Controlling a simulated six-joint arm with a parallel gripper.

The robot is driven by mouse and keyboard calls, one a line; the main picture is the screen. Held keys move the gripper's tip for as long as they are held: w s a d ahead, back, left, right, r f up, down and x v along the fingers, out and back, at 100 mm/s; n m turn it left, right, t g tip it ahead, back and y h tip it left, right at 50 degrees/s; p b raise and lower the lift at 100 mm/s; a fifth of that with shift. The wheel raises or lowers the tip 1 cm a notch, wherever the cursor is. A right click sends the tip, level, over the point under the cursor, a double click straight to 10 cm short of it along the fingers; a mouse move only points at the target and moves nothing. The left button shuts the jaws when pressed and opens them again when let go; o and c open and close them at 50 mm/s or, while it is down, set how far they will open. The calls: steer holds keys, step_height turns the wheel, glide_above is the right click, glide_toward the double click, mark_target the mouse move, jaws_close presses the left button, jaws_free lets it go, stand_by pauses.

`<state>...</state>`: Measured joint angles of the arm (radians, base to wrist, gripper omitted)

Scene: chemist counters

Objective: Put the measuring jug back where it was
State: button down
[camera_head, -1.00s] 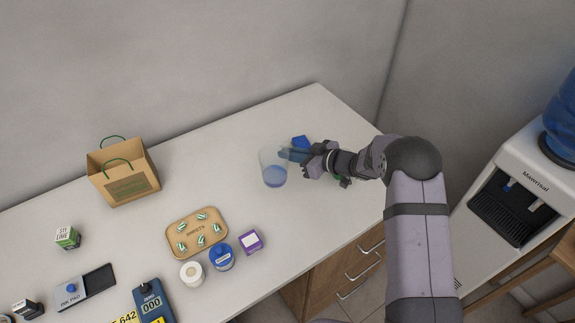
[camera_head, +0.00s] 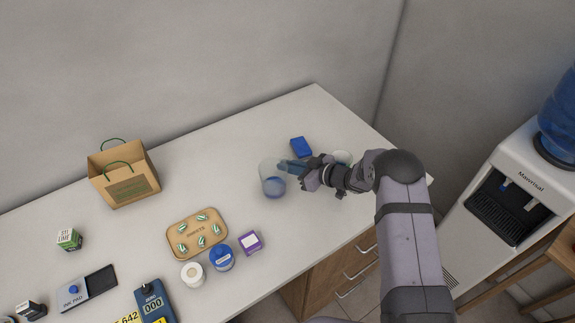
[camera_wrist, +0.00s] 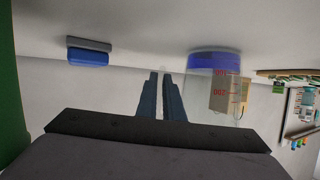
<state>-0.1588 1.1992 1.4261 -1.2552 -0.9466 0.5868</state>
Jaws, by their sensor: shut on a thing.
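The measuring jug (camera_head: 272,180) is clear, with a blue bottom, and is at the right part of the counter in the head view. The wrist view shows its clear wall with red marks (camera_wrist: 222,92), upside down. My gripper (camera_head: 291,167) reaches it from the right. In the wrist view its two dark fingers (camera_wrist: 162,95) are close together beside the jug's wall, shut on the jug at its handle side. The handle itself is hardly visible. The jug looks upright; I cannot tell whether its bottom touches the counter.
A blue block (camera_head: 301,147) lies just behind my gripper. A pale round item (camera_head: 343,157) is partly hidden behind my wrist. A sweets tray (camera_head: 172,242), a blue-lidded jar (camera_head: 221,257), a purple box (camera_head: 250,242) and a paper bag (camera_head: 124,180) stand left.

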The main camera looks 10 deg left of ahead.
steer(key=c, duration=2.3)
jaws_free()
steer(key=shift+f, duration=0.2)
steer(key=o, duration=0.4)
steer(key=shift+r, duration=0.15)
steer(key=shift+r, duration=0.2)
steer(key=shift+s+d, duration=0.1)
steer(key=shift+d, duration=0.25)
steer(key=b+v, duration=0.3)
steer(key=v, duration=0.8)
steer(key=shift+s, duration=0.15)
steer(key=shift+d, duration=0.15)
